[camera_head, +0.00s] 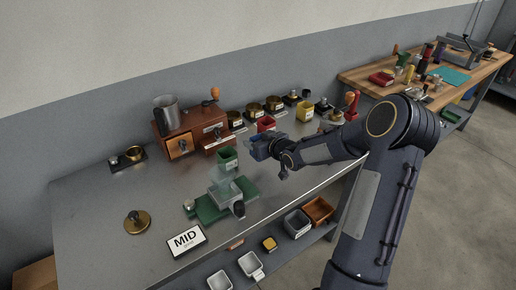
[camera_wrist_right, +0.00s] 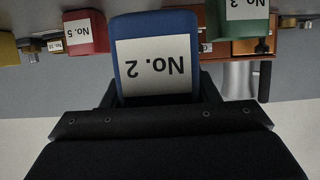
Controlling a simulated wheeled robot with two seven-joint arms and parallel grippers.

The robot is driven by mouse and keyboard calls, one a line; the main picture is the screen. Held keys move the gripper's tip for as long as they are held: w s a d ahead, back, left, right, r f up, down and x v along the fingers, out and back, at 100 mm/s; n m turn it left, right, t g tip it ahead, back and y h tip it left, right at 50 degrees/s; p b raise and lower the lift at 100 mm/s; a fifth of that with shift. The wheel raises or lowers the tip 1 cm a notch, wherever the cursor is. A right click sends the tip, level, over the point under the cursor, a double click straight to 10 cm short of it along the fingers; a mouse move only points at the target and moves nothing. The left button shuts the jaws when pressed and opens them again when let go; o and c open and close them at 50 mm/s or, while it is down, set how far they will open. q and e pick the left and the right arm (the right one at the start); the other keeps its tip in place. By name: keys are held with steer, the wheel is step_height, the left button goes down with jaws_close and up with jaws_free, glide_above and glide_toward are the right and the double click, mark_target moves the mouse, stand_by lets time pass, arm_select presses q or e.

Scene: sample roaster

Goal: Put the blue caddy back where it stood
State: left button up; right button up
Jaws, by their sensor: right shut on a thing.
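The blue caddy (camera_head: 259,150) is in the jaws of my right gripper (camera_head: 272,148), near the middle of the metal bench in the head view. In the right wrist view the caddy (camera_wrist_right: 157,28) fills the space between the fingers (camera_wrist_right: 158,98), and its white label reads "No. 2" upside down. Whether the caddy touches the bench is unclear. A green caddy (camera_head: 228,159) is just left of it, and a red caddy (camera_head: 266,125) is behind it. My left gripper does not show.
A wooden drawer box (camera_head: 190,135) with a metal jug (camera_head: 167,114) stands behind. A yellow caddy (camera_head: 305,112) is at the back right. The bench's left part is mostly bare.

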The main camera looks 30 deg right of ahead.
steer(key=shift+w+d+f, duration=0.2)
steer(key=shift+w+f, duration=0.15)
steer(key=shift+f, duration=0.1)
steer(key=shift+w+d+f, duration=0.2)
steer(key=shift+w+f, duration=0.1)
steer(key=shift+f, duration=0.15)
steer(key=shift+w+f, duration=0.15)
steer(key=shift+f, duration=1.5)
steer(key=shift+f, duration=0.25)
steer(key=o, duration=1.1)
steer(key=shift+r, duration=0.1)
